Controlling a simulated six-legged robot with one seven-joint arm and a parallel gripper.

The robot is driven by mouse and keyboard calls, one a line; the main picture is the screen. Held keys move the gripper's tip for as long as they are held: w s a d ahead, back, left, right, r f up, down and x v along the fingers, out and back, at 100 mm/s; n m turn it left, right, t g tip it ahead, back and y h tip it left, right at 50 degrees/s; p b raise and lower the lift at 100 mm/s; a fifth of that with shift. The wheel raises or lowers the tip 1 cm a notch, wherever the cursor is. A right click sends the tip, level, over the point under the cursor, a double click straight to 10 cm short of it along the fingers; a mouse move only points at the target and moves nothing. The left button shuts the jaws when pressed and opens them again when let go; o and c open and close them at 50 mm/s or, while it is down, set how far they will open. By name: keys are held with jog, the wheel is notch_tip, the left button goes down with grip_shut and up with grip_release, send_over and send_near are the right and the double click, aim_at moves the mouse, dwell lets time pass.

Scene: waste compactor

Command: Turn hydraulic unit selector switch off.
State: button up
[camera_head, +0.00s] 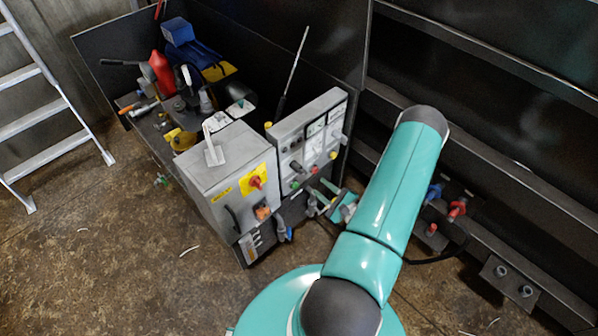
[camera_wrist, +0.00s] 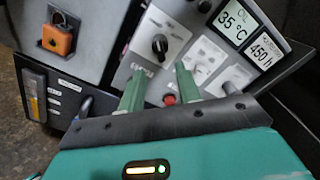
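The hydraulic unit's grey control panel (camera_head: 286,145) stands upright right of a grey cabinet in the head view. In the wrist view a black selector knob (camera_wrist: 160,44) sits on a white plate, with a small label below it that I cannot read. Its pointer setting is hard to tell. My gripper (camera_wrist: 160,70) is open and empty, its two green fingers apart below the knob, one to each side. No contact with the knob shows. In the head view my gripper (camera_head: 325,193) is small and partly hidden by my arm, in front of the panel's lower right.
A red button (camera_wrist: 169,98) shows between the fingers, and more white plates lie behind the right finger. Displays (camera_wrist: 236,18) read 35 °C and 450 h. An orange padlock (camera_wrist: 57,40) hangs on the cabinet at left. A tool-laden bench (camera_head: 150,128) and a ladder (camera_head: 45,115) stand further left.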

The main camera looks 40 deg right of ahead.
aim_at(305, 174)
jog(key=w, duration=1)
jog(key=shift+w+a, duration=0.15)
jog(key=shift+w, duration=0.05)
jog(key=c, duration=0.6)
